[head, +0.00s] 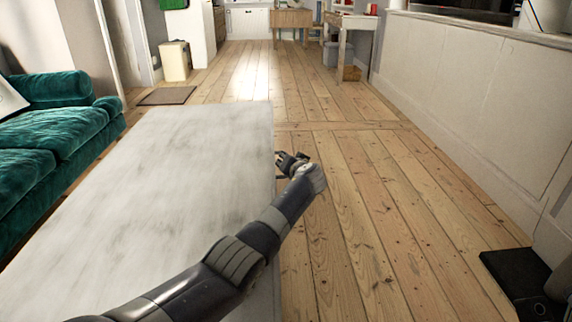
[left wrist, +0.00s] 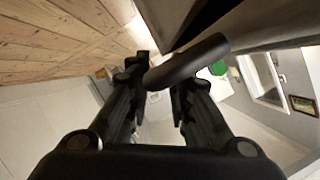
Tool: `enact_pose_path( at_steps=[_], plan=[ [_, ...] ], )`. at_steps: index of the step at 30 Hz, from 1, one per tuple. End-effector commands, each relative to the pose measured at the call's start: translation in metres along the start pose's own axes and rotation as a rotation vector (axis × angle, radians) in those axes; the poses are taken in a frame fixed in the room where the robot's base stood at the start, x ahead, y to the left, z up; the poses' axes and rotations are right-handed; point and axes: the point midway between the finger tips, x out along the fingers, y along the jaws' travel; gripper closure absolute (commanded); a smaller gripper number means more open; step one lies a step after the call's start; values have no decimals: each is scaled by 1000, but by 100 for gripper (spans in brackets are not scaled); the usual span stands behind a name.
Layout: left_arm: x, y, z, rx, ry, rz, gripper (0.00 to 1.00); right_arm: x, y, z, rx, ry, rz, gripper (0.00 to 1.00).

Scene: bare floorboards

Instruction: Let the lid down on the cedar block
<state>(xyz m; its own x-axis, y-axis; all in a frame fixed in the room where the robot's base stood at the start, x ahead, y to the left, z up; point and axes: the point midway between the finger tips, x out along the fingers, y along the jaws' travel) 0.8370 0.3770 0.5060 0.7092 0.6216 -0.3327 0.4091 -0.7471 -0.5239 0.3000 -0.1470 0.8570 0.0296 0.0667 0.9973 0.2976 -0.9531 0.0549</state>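A broad pale, greyish-white slab (head: 190,160), perhaps the lid, fills the middle left of the head view; I cannot tell whether it is tilted. My left gripper (head: 288,160) is at its right edge. In the left wrist view, my left gripper (left wrist: 163,80) has its fingertips on either side of a dark rounded bar (left wrist: 195,60), and looks shut on it. The bar runs up and right towards a dark underside of a panel; how it joins on is not clear. I see no cedar block in either view. My right gripper is not in view.
A green sofa (head: 50,125) stands left of the slab. Bare floorboards (head: 370,210) lie open to the right, bounded by a long pale low wall (head: 480,110). A black object (head: 515,275) is on the floor at lower right. A desk (head: 345,25) stands far back.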

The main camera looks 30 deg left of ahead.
Motion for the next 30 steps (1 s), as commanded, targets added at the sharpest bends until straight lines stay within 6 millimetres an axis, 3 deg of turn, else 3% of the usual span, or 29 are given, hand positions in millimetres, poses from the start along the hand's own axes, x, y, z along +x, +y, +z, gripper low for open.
enact_pose_path(
  at_steps=[1,9,15,25,27,30],
  plan=[
    [-3,-8,-12,-6,11,-6,82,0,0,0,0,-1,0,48],
    [-20,-39,-55,-7,13,-11,82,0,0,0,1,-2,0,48],
    [-27,-53,-73,-5,13,-14,82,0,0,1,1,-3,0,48],
    [-28,-55,-75,-3,10,-13,82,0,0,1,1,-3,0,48],
    [-28,-54,-74,-2,9,-11,98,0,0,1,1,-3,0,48],
    [-28,-54,-73,-2,7,-12,100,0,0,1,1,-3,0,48]
  ],
)
